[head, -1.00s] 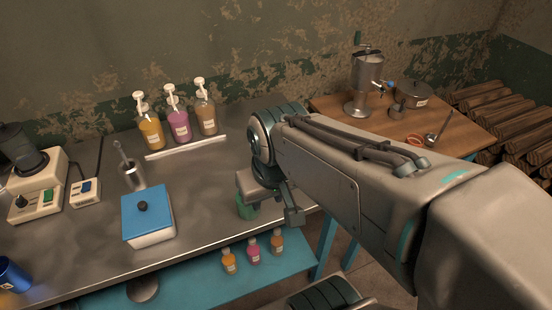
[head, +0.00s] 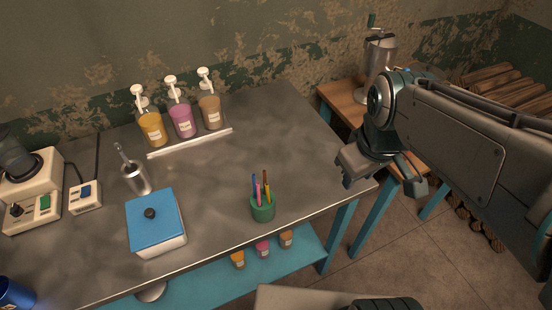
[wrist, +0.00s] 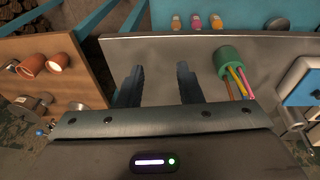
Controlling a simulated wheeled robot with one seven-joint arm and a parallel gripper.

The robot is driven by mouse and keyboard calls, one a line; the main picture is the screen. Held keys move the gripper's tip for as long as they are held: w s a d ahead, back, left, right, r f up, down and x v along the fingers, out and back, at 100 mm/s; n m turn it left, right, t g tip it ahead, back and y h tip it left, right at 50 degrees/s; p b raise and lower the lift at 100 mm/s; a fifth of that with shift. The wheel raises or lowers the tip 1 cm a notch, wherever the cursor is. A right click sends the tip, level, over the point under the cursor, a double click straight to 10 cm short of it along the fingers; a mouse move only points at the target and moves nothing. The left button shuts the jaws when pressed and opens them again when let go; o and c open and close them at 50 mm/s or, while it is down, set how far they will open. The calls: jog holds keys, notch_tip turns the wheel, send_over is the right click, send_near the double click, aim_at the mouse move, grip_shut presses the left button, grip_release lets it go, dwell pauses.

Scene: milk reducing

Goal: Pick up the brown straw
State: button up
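The brown straw (head: 265,178) stands in a green cup (head: 262,209) with a blue, a pink and a yellow straw, near the front edge of the metal table. In the wrist view the green cup (wrist: 230,61) is to the right of my fingers, with the straws running down from it; the brown straw (wrist: 228,88) is the leftmost one. My gripper (head: 382,180) is to the right of the cup, by the table's right end. In the wrist view its two fingers (wrist: 158,80) are apart with nothing between them.
A blue-lidded box (head: 155,228) and a metal cup (head: 135,178) stand left of the green cup. Pump bottles (head: 182,121) line the back. A wooden table (head: 345,106) is at the right. The metal tabletop (head: 250,150) behind the cup is clear.

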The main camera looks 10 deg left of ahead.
jog(key=w+a+n, duration=0.1)
jog(key=a+n, duration=0.5)
jog(key=n, duration=0.1)
jog(key=w+a+r+n+g, duration=0.1)
jog(key=w+a+n, duration=0.1)
jog(key=a+n, duration=0.4)
jog(key=w+a+n+g, duration=0.1)
jog(key=w+a+n, duration=0.1)
jog(key=a+n, duration=0.4)
jog(key=shift+a+r+n, duration=0.15)
jog(key=shift+n, duration=0.65)
jog(key=shift+a+r+n, duration=0.1)
jog(key=shift+a+n, duration=0.05)
jog(key=shift+n, duration=0.65)
jog(key=shift+a+f, duration=0.1)
jog(key=shift+a, duration=0.1)
notch_tip(320, 180, down, 14)
jog(key=shift+r+n+p, duration=0.2)
jog(key=shift+n+p, duration=0.1)
jog(key=shift+p, duration=0.1)
jog(key=shift+d, duration=0.1)
grip_shut()
